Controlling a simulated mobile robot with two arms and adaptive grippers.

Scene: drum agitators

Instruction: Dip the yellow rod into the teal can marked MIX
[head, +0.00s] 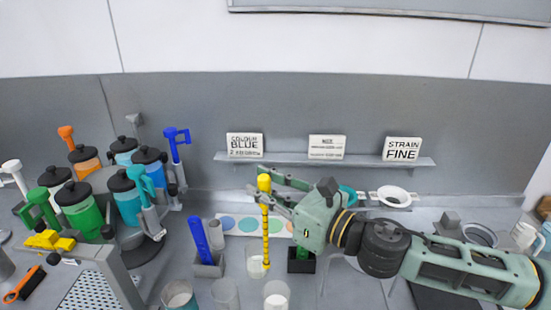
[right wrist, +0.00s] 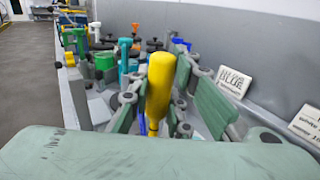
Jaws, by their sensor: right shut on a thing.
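The yellow rod (head: 265,232) hangs upright with its thick head at the top. My right gripper (head: 268,192) is shut on it near the head; the rod also shows in the right wrist view (right wrist: 160,85). The rod's lower end overlaps a clear cup (head: 256,262); I cannot tell whether it is inside or in front. A curved teal piece (head: 349,193) shows partly behind my right gripper; I cannot tell whether it belongs to the can, and no MIX mark is readable on it. My left gripper is not in view.
Several lidded canisters (head: 79,206) stand at the left. A blue paddle (head: 200,240) stands in a grey block. More cups (head: 276,296) are at the front. A white funnel (head: 394,196) sits at the back right, below a shelf (head: 290,158) with signs. A dark-green block (head: 301,264) is beside the rod.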

